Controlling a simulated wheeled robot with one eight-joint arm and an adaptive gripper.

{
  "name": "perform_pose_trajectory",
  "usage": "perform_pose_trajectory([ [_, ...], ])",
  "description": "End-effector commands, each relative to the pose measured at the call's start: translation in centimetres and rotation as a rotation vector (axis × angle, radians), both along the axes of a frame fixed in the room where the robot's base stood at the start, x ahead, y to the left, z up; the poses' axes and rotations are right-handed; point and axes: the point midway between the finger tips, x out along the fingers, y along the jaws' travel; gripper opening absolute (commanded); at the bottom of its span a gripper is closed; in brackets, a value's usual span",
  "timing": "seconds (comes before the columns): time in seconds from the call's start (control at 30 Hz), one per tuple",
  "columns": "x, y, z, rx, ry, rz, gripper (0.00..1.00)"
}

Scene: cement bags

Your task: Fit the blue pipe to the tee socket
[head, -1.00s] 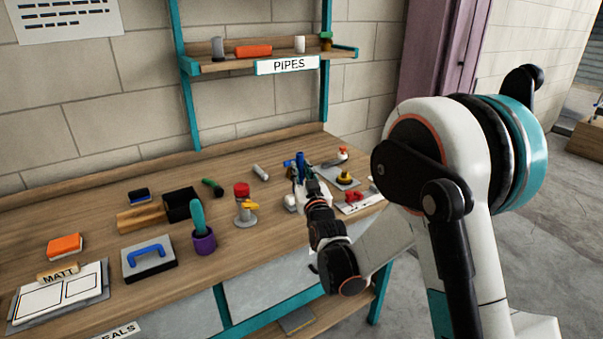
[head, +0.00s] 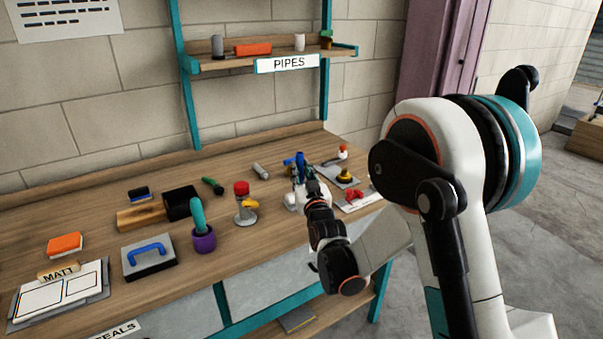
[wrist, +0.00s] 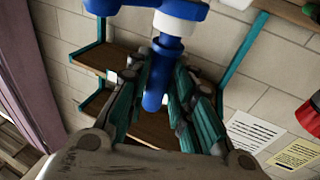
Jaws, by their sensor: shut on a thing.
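The blue pipe (wrist: 157,85) is between the teal-padded fingers of my gripper (wrist: 160,72), which is shut on it. In the wrist view, the pipe's far end meets the blue-and-white tee (wrist: 182,10) at the top edge. The pipe looks roughly in line with the tee's lower socket, but I cannot tell how deep it sits. The tee is partly cut off by the frame. In the head view, the blue pipe (head: 300,160) stands about upright over the right part of the bench, in my gripper (head: 301,178). The tee is hard to make out there.
The workbench (head: 100,195) holds a red-topped valve (head: 243,205), a grey cylinder (head: 261,170), a yellow-knobbed plate (head: 344,177) and a red part (head: 354,194) near my gripper. A shelf labelled PIPES (head: 288,64) is above. The bench's middle back is fairly clear.

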Motion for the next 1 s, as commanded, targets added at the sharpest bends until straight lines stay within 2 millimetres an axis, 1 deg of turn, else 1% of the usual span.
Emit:
perform_pose_trajectory([
  [0.53,0.0,0.0,-0.46,0.0,0.0,0.0,0.0],
  [1.0,0.01,0.0,-0.49,0.0,0.0,0.0,0.0],
])
